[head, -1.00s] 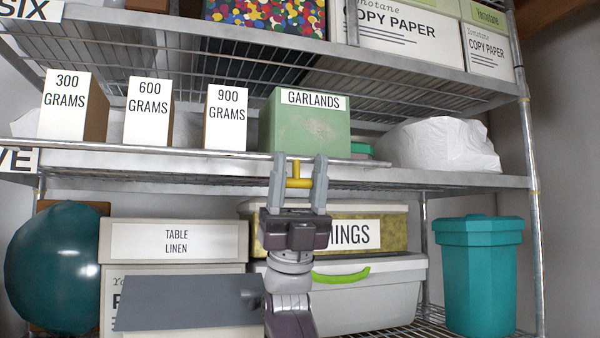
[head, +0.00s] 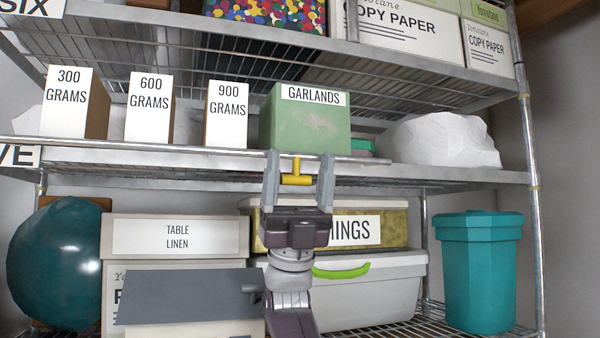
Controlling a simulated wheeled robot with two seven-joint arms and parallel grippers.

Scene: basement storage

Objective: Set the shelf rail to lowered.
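The shelf rail (head: 130,145) is a thin metal bar along the front of the middle shelf, low against the shelf's front edge and in front of the boxes' bases. A yellow T-shaped handle (head: 297,180) hangs from it. My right gripper (head: 298,155) points up, with one finger on each side of the handle. The fingers are open, with small gaps between them and the handle's ends. The fingertips overlap the rail in the picture; I cannot tell whether they touch it. My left gripper is not in view.
On the middle shelf stand 300, 600 and 900 grams boxes (head: 227,130), a green garlands box (head: 300,130) and a white bag (head: 440,140). Below are a table linen box (head: 175,258), a lidded bin (head: 390,290) and a teal bin (head: 480,280). A metal post (head: 534,200) is at right.

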